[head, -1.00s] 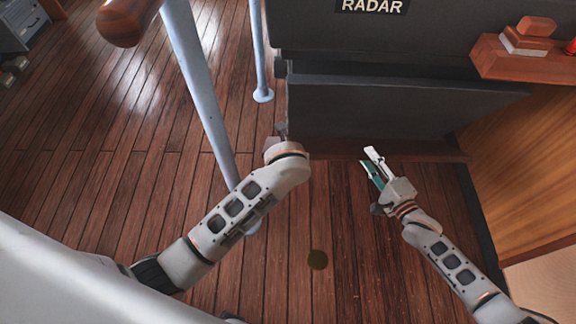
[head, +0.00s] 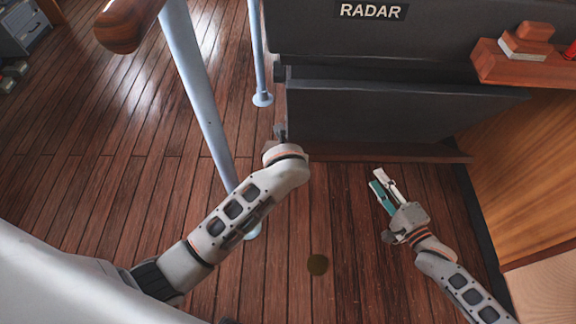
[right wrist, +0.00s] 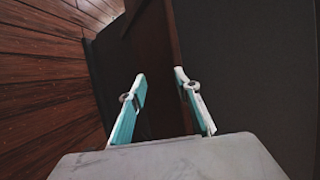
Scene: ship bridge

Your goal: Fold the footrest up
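The footrest appears to be the reddish-brown wooden board (head: 415,153) along the foot of the dark radar console. It sticks out low over the floor and also shows in the right wrist view (right wrist: 153,50) as a brown strip beside the dark panel. My right gripper (head: 382,178) is just in front of the board, on the picture's near side, apart from it. Its two fingers are apart with nothing between them in the right wrist view (right wrist: 160,78). My left gripper (head: 281,132) is at the console's left lower corner, mostly hidden behind its own wrist.
The radar console (head: 395,110) stands above the board. A pale blue rail post (head: 200,90) stands left of my left arm. A wooden side cabinet (head: 525,170) bounds the right.

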